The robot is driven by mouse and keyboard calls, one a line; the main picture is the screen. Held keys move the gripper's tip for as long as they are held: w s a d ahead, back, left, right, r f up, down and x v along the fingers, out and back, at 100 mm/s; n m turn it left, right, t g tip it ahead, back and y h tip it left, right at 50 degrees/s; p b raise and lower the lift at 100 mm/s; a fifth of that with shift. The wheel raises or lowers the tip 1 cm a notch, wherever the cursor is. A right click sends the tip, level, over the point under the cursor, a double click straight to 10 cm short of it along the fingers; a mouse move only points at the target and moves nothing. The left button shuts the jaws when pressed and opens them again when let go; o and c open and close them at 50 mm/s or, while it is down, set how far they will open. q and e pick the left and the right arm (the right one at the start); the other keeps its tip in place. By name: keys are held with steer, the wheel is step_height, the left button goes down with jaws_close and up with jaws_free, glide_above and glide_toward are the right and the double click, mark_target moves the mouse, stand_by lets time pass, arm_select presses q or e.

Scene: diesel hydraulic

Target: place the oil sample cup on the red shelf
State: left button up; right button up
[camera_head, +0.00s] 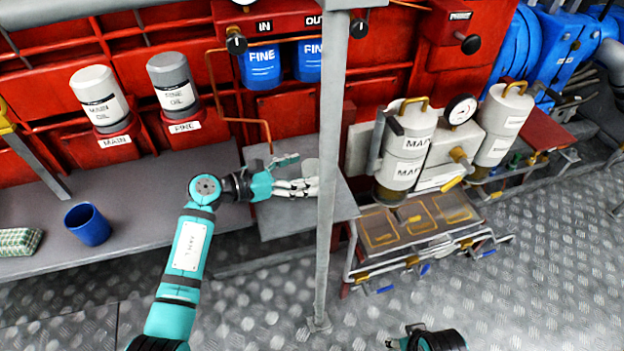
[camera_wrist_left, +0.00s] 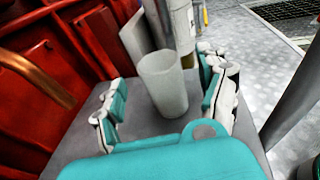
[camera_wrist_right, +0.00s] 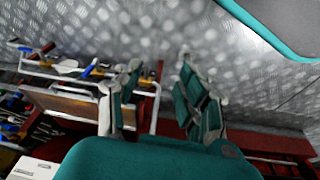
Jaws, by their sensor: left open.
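A pale grey-white cup (camera_head: 309,166), which looks like the oil sample cup, stands upright on a grey shelf plate (camera_head: 285,222), partly hidden behind a post in the head view. In the left wrist view the cup (camera_wrist_left: 164,84) stands between the spread fingers of my left gripper (camera_wrist_left: 163,103), with gaps on both sides. That gripper (camera_head: 297,185) is open and low over the plate. My right gripper (camera_wrist_right: 160,103) is open and empty; in the head view only part of it shows at the bottom edge. A flat red surface (camera_head: 546,129) at the right may be the red shelf.
A grey vertical post (camera_head: 328,200) stands right beside my left gripper. A blue cup (camera_head: 88,224) and a green checked cloth (camera_head: 18,241) are on the grey bench at left. A tray with brown panels (camera_head: 380,232) and valves sticks out at the right. The front floor is clear.

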mark_target(313, 169)
arm_select(q)
steer(key=x, duration=0.2)
steer(key=shift+w+d, duration=0.2)
steer(key=shift+d, duration=0.2)
steer(key=shift+w+d+f, duration=0.1)
steer(key=shift+w+d, duration=0.1)
steer(key=shift+d, duration=0.05)
steer(key=c, duration=1.3)
arm_select(e)
steer(key=shift+d+r, duration=0.1)
steer(key=shift+r, duration=0.5)
arm_select(q)
steer(key=shift+o, duration=0.2)
